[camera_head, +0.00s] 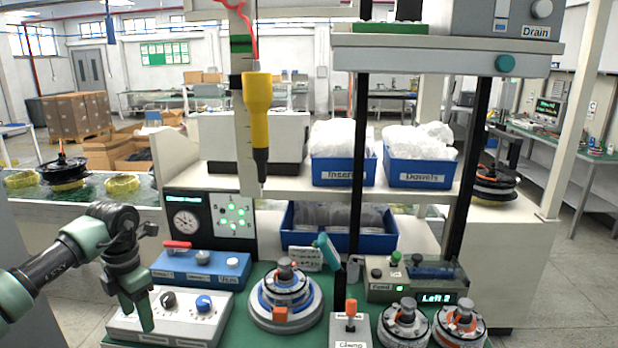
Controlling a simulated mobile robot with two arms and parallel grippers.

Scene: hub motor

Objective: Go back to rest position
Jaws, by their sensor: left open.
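My left gripper (137,298) comes in from the left on a dark and green arm. It hangs over the left part of the bench, in front of a white control box (185,322) with a black knob and a blue knob. I see nothing between its fingers, and it is open. A hub motor (286,297) with a blue ring and an orange block sits upright on the green bench top at the middle, apart from the gripper. Two smaller motor parts (403,324) (459,323) stand at the front right. My right gripper is not in view.
A yellow screwdriver (257,105) hangs above the bench. A blue box with a red lever (200,268) and a gauge panel (210,218) stand behind the gripper. A clamp switch box (350,328) is at the front. Blue bins (342,172) (419,174) sit on the shelf.

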